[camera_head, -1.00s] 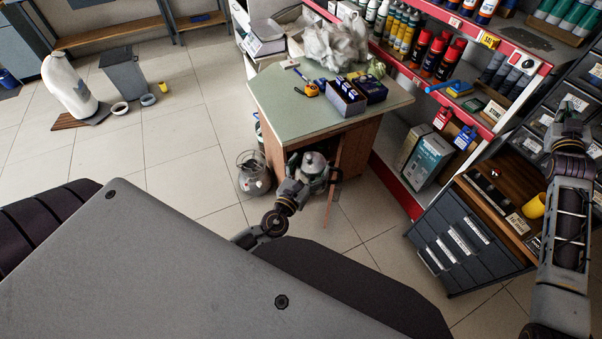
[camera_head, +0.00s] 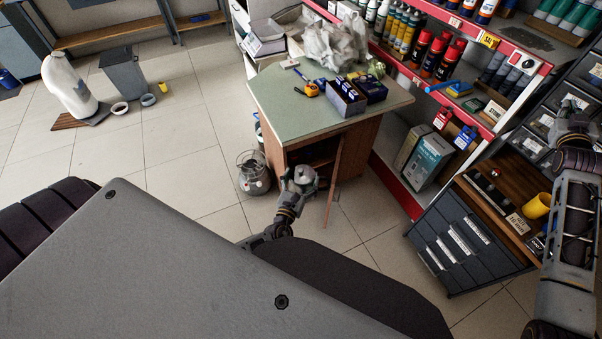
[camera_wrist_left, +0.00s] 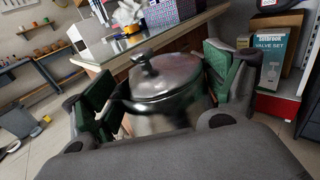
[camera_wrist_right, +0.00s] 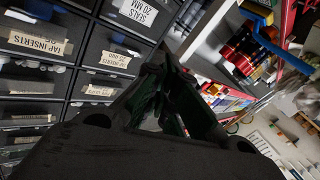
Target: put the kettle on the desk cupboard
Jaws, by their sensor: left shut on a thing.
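The kettle (camera_head: 304,176) is a grey metal pot with a lid and knob. It fills the middle of the left wrist view (camera_wrist_left: 165,85). My left gripper (camera_head: 300,182) is shut on it, with one finger on each side, and holds it in front of the desk cupboard. The desk cupboard (camera_head: 290,105) has a pale green top and wooden sides. Its front is open, with a wooden door edge (camera_head: 333,185) sticking out right of the kettle. My right gripper (camera_wrist_right: 163,85) is empty, its fingertips together, beside the drawers at the far right of the head view.
On the desk top lie a tape measure (camera_head: 308,90), blue boxes (camera_head: 346,97) and a crumpled grey bag (camera_head: 335,45). A metal canister (camera_head: 253,173) stands on the floor left of the desk. A grey drawer cabinet (camera_head: 465,240) and red-edged shelves are right. The desk's front left top is clear.

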